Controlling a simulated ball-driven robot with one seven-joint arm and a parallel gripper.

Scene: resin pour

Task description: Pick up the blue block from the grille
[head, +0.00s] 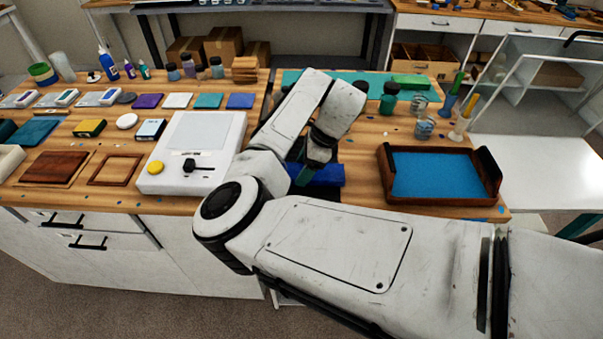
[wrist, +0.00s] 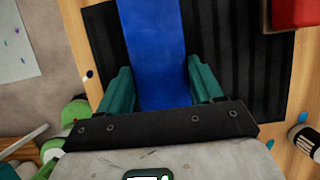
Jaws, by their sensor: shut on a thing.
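The blue block (head: 328,175) is at the front edge of the bench in the head view, partly hidden by my arm. In the wrist view the blue block (wrist: 158,35) runs up between the two teal fingers of my gripper (wrist: 160,72). The gripper (head: 311,172) is closed on the block's long sides. The black ribbed grille (wrist: 240,60) shows beneath and to both sides of the block in the wrist view. I cannot tell whether the block touches the grille or is slightly above it.
A wooden tray with a blue floor (head: 441,202) stands to the right. A white device with a yellow button (head: 196,176) stands left. Bottles, including a dark green-capped one (head: 389,98), and small cups (head: 424,127) stand behind. A teal mat (head: 365,80) lies at the back.

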